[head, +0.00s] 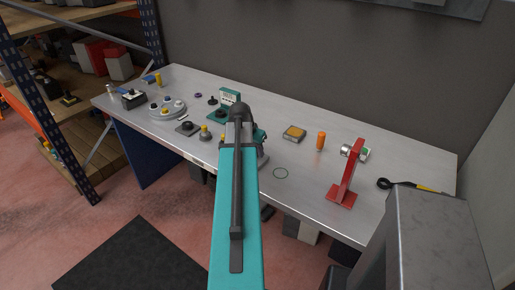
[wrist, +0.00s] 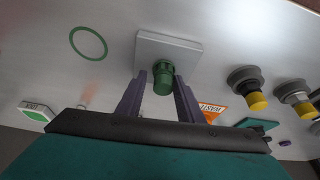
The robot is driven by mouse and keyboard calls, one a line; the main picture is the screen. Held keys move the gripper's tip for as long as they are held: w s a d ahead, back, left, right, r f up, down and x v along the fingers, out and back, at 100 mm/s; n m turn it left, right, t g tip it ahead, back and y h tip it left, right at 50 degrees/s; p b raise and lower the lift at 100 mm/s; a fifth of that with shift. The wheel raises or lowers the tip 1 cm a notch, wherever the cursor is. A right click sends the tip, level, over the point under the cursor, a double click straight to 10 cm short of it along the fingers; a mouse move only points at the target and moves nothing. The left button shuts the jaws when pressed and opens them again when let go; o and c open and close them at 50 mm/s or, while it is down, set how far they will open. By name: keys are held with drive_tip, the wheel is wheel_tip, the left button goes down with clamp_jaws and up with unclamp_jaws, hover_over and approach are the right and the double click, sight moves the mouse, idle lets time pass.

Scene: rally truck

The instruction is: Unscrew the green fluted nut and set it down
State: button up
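The green fluted nut (wrist: 162,80) shows in the wrist view, standing on a pale square plate (wrist: 185,44). My gripper (wrist: 159,82) is open, with one purple finger on each side of the nut. A gap shows between the nut and the fingers, and I cannot tell how deep the tips reach along it. In the head view my teal arm hides the nut, and only an edge of its plate (head: 263,163) shows. A thin dark green ring marking (head: 280,173) lies on the bench beside the plate; it also shows in the wrist view (wrist: 73,38).
On the bench (head: 305,195), a red stand (head: 344,188), an orange cylinder (head: 321,141) and a yellow-topped box (head: 294,133) are to the right. Grey-and-yellow knobs (wrist: 244,83) and an orange sign (wrist: 213,108) are close by in the wrist view. The bench around the ring is clear.

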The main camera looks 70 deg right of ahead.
drive_tip(key=shift+m, duration=0.3)
drive_tip(key=shift+m+g, duration=0.4)
drive_tip(key=shift+m, duration=0.3)
drive_tip(key=shift+m+g+y, duration=0.3)
drive_tip(key=shift+m, duration=0.6)
drive_tip(key=shift+m, duration=0.3)
drive_tip(key=shift+m+g+b, duration=0.3)
drive_tip(key=shift+m, duration=0.2)
drive_tip(key=shift+y, duration=0.3)
drive_tip(key=shift+m+g, duration=0.3)
drive_tip(key=shift+m, duration=0.6)
